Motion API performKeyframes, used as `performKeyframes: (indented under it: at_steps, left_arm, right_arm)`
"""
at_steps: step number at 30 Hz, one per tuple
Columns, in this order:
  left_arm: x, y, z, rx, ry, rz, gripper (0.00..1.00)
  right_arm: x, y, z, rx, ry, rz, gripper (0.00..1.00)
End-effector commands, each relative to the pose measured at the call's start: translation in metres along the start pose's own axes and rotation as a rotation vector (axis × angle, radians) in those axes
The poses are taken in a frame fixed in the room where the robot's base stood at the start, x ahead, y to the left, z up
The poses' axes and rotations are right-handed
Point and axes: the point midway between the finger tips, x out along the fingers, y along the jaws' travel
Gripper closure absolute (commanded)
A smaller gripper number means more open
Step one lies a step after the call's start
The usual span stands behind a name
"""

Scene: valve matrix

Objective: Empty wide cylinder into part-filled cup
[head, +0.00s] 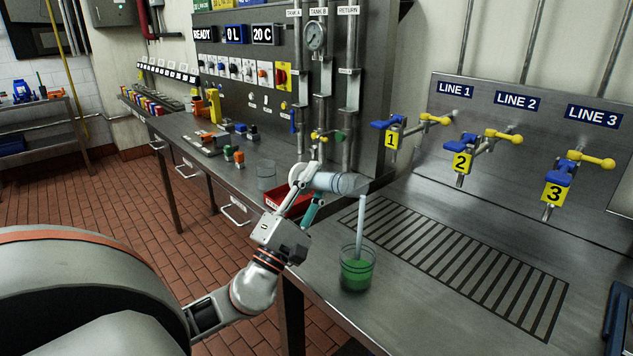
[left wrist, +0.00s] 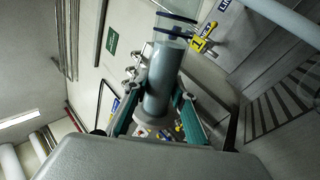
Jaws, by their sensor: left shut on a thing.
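My left gripper (head: 306,200) is shut on a wide clear cylinder (head: 328,182), which is tipped nearly level with its mouth to the right. The left wrist view shows the cylinder (left wrist: 165,78) between the teal fingers of the gripper (left wrist: 157,106), with pale liquid inside. A pale stream (head: 361,222) falls from the mouth into a clear cup (head: 357,270) below. The cup stands upright on the steel bench and holds green liquid in its lower part. The cylinder is above the cup and apart from it. My right gripper is not in view.
A slotted drain (head: 455,262) lies right of the cup. Three numbered valves (head: 462,160) stick out at the back right. Vertical pipes (head: 350,90) rise behind the cylinder.

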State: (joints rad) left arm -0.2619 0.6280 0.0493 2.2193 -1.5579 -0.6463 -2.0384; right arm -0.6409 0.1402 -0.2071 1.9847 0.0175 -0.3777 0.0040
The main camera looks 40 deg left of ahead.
Motion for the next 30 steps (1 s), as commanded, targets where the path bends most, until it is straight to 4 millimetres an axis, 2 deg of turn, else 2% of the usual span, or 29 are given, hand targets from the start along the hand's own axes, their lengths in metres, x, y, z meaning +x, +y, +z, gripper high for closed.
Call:
performKeyframes:
  at_steps: [30]
  left_arm:
    - [0.0034, 0.005, 0.001, 0.036, -0.027, 0.001, 1.0]
  right_arm:
    - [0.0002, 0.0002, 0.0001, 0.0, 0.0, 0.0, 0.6]
